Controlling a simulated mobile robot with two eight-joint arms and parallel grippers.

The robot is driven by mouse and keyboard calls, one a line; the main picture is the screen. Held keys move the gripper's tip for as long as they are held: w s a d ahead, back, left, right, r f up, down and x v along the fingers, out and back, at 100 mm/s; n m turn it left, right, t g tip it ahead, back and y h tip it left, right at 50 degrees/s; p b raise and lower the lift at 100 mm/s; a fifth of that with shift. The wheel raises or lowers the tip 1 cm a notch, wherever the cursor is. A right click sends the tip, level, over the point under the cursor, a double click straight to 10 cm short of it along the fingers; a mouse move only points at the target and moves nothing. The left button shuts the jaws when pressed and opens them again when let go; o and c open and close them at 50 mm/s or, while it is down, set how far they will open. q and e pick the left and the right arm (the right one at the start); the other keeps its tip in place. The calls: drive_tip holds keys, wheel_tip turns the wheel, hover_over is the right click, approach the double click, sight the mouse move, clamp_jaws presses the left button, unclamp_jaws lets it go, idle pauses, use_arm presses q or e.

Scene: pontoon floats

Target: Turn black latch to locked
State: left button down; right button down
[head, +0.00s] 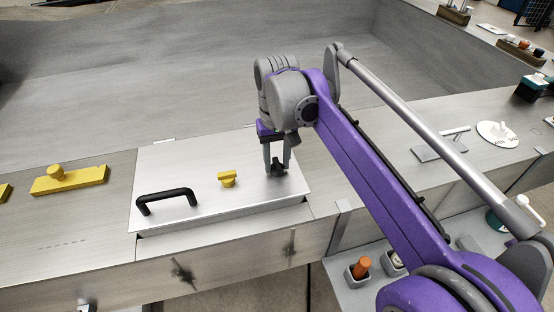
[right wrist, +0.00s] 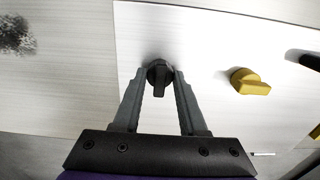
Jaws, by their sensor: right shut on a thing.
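The black latch (right wrist: 160,78) is a small dark knob on the metal hatch lid (head: 205,205). My right gripper (head: 277,170) comes down over it from above and is shut on it; the black latch (head: 278,168) shows between the fingertips in the head view. In the right wrist view the fingers of my right gripper (right wrist: 160,80) stand on either side of the knob, whose grip bar points toward the gripper's palm. A yellow latch (head: 228,178) sits on the same lid, left of the black one. My left gripper is not in view.
A black handle (head: 167,198) stands up at the lid's left front. A yellow block with a knob (head: 69,178) lies on the deck further left. A white disc (head: 497,133) and a metal plate (head: 441,145) are to the right. Behind lies a wide empty recess.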

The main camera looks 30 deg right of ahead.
sight(277, 162)
idle(0.5)
drive_tip(key=shift+c, duration=2.2)
unclamp_jaws()
drive_tip(key=shift+r, duration=0.1)
wheel_tip(277, 162, up, 11)
drive_tip(key=p, duration=0.1)
drive_tip(key=shift+f, duration=0.2)
